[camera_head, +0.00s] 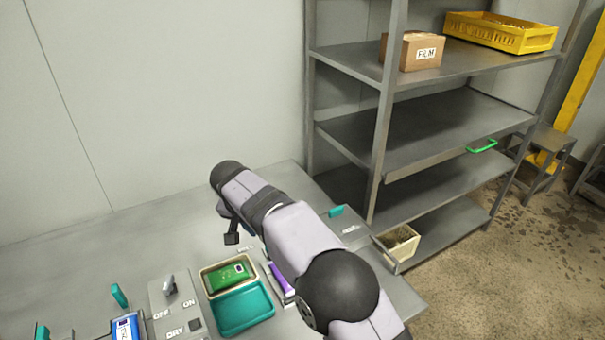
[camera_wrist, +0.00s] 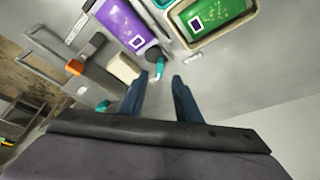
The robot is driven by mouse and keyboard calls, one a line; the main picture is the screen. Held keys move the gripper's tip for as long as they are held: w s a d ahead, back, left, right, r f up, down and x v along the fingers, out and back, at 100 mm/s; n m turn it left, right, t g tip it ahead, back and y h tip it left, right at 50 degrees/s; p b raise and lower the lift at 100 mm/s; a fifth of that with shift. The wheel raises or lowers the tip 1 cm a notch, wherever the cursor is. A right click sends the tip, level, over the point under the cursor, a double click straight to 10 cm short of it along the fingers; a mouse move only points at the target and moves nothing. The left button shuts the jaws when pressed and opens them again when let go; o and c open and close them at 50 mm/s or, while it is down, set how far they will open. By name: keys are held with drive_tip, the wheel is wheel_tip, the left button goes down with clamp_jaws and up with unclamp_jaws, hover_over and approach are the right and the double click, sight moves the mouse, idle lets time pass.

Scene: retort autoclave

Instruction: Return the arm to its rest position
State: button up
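My gripper (camera_wrist: 163,82) shows in the wrist view with its two dark blue fingers apart and nothing held between them. Beyond the fingertips is the grey worktop, with a dark and teal fitting close to the left fingertip; I cannot tell how far below it is. In the head view my arm reaches over the worktop from the lower right, and the dark gripper (camera_head: 231,236) hangs near its far end, above and behind the trays. My forearm hides part of the worktop there.
A green pouch (camera_head: 229,275) lies in a cream tray beside a teal tray (camera_head: 243,308). A purple pouch (camera_head: 280,279) lies right of them, partly hidden by my arm. A switch panel (camera_head: 174,310) and blue pack (camera_head: 126,327) are left. A grey shelf rack (camera_head: 420,130) stands right.

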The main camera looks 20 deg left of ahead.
drive_tip(key=s+d+r+g+p, duration=0.2)
drive_tip(key=d+p, duration=0.1)
drive_tip(key=d, duration=2.1)
drive_tip(key=s+d+f+g+p, duration=0.2)
drive_tip(key=s+d, duration=1.6)
drive_tip(key=s, duration=0.2)
drive_tip(key=shift+s+d+f, duration=0.2)
drive_tip(key=shift+s+f, duration=0.05)
drive_tip(key=shift+f, duration=0.05)
